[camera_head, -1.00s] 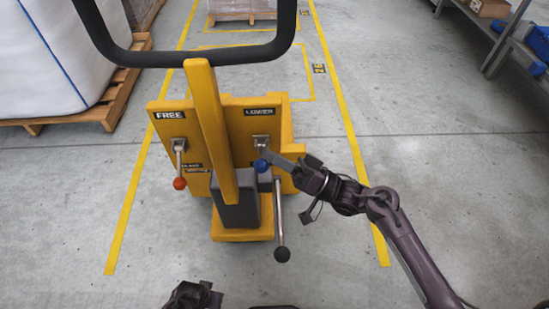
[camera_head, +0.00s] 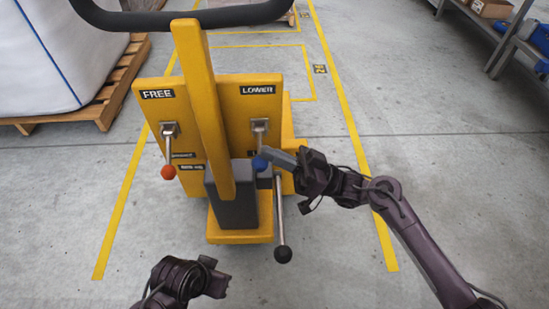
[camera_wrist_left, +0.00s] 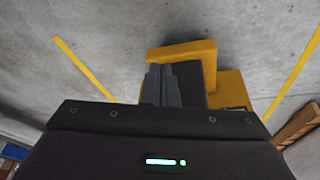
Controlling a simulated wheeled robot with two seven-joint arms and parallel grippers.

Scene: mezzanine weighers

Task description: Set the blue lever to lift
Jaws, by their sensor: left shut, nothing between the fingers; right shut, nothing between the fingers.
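The blue lever hangs from a metal plate on the right of the yellow panel (camera_head: 240,106), under the LOWER label (camera_head: 258,90). Its blue knob (camera_head: 261,163) points down. My right gripper (camera_head: 276,157) is shut and empty, its fingertips right beside the knob; I cannot tell whether they touch it. Any label below the lever is mostly hidden by the gripper. My left gripper (camera_head: 218,279) is low in front of the machine. Its shut, empty fingers show in the left wrist view (camera_wrist_left: 163,85), pointing toward the machine's base.
A lever with an orange-red knob (camera_head: 168,172) hangs under the FREE label. A long black-knobbed lever (camera_head: 281,225) stands out low on the right. A yellow post (camera_head: 203,105) and black handle loop (camera_head: 185,20) rise in front. Open floor lies right of the machine.

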